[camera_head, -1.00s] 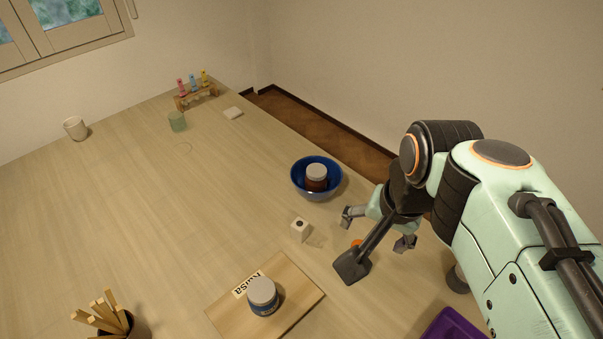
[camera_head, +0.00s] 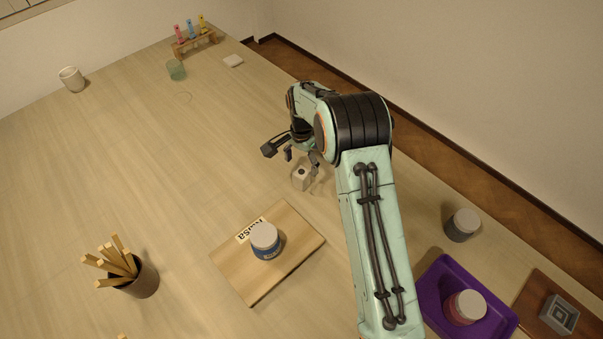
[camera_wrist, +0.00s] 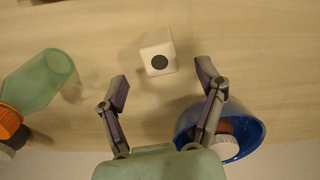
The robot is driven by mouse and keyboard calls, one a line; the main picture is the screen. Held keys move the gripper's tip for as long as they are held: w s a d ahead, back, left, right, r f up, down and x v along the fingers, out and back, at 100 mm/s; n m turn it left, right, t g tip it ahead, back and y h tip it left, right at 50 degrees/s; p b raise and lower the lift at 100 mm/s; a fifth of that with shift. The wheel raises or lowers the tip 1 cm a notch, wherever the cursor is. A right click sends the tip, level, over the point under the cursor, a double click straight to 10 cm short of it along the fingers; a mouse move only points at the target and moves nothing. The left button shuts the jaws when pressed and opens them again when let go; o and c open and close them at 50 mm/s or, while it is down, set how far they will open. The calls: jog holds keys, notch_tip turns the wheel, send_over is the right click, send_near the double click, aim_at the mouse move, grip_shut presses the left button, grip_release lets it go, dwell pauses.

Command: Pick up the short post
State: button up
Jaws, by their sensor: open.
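The short post looks like a small white square block (camera_head: 301,178) with a dark round spot on top. It stands on the table just beyond the board in the head view, partly beside my gripper's fingers. In the wrist view the post (camera_wrist: 158,52) is upright, ahead of the fingertips and roughly centred between them. My gripper (camera_wrist: 163,84) is open and empty, its two fingers spread wider than the post. It also shows in the head view (camera_head: 301,160), close to the post. I see no contact between fingers and post.
In the wrist view, a blue bowl (camera_wrist: 252,142) holding a jar sits by the right finger, and a green translucent bottle (camera_wrist: 42,82) lies left. A wooden board (camera_head: 240,278) with a blue jar (camera_head: 266,242), a stick cup (camera_head: 145,282) and a purple tray (camera_head: 437,275) stand nearer.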

aim_at(301, 172)
notch_tip(301, 172, down, 4)
jog(key=shift+f, duration=0.2)
grip_shut()
jog(key=shift+r, duration=0.1)
